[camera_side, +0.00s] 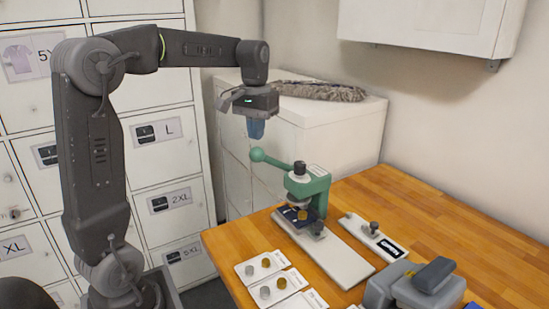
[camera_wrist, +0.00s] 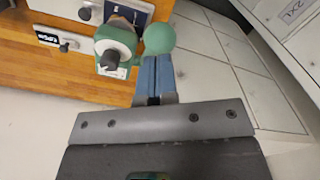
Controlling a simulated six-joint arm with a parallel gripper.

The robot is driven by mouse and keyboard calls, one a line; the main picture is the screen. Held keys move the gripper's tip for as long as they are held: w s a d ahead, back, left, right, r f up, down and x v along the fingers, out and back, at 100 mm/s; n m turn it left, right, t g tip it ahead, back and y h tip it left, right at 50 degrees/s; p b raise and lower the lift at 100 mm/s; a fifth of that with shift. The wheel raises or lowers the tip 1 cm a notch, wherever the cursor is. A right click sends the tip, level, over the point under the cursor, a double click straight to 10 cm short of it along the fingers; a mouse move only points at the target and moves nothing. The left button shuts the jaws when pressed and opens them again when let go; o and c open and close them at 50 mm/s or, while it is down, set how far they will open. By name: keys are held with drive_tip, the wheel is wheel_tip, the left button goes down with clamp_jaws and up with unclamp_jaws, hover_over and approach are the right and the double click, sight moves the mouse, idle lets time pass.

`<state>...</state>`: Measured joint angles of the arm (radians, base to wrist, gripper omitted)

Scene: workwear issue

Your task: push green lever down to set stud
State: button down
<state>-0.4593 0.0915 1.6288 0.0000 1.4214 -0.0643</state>
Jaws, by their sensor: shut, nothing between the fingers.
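The green press (camera_side: 308,188) stands on a pale base plate (camera_side: 338,257) on the wooden table. Its green lever (camera_side: 258,155) sticks out to the left and slightly up, ending in a round knob. A dark piece with a gold-coloured stud (camera_side: 302,214) lies under the press head. My gripper (camera_side: 256,130) is shut and empty, above the lever knob and apart from it in the side view. In the wrist view my blue fingertips (camera_wrist: 154,78) are together, and the green knob (camera_wrist: 159,39) shows just beyond them. The press top (camera_wrist: 116,45) is left of the knob.
Cards with silver and gold studs (camera_side: 272,282) lie at the table's front left. A small plate with a dark knob (camera_side: 373,235) lies right of the press. A grey device (camera_side: 415,287) stands at the front right. A white cabinet (camera_side: 335,125) stands behind the table.

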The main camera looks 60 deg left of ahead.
drive_tip(key=shift+f, duration=0.1)
idle(0.3)
drive_tip(key=shift+f, duration=0.4)
drive_tip(key=shift+f, duration=0.35)
drive_tip(key=shift+f, duration=0.3)
